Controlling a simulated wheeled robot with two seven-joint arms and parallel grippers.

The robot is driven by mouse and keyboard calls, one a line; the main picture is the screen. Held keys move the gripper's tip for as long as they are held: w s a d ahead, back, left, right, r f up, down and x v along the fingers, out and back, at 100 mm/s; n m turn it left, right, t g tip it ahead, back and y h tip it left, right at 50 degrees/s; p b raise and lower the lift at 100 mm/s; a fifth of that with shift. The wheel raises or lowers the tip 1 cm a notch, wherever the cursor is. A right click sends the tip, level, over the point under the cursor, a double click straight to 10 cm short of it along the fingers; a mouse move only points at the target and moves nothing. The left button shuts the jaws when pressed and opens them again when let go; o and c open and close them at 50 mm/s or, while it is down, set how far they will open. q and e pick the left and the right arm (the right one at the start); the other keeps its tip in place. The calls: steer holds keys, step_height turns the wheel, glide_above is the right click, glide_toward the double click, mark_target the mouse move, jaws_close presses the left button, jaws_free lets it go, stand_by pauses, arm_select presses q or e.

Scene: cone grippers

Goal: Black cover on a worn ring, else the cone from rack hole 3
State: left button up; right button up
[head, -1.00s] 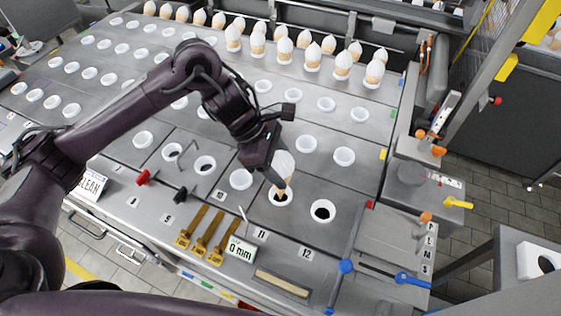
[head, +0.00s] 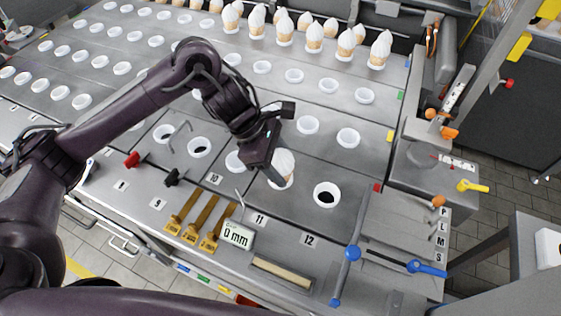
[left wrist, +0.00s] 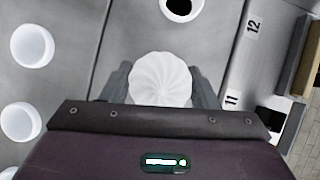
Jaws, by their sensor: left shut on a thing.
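My left gripper (head: 275,178) is shut on a cone with a white swirled top (head: 284,163) at the ring by label 11. The cone's lower part sits in or just over that ring; the gripper hides the exact contact. In the left wrist view the white top (left wrist: 160,79) is between the two fingers. The ring by label 12 (head: 326,194) is white with a dark open centre and holds no cone. I cannot tell from here whether any ring is worn. I cannot make out a black cover. My right gripper is out of view.
Several cones stand in a row (head: 315,38) at the back. Many white rings fill the plates.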

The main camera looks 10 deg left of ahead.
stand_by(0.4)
arm_select(q)
steer(key=o, duration=0.8)
steer(key=v, duration=0.7)
steer(key=shift+a+r, duration=0.2)
steer(key=shift+r, duration=0.1)
steer(key=shift+r, duration=0.1)
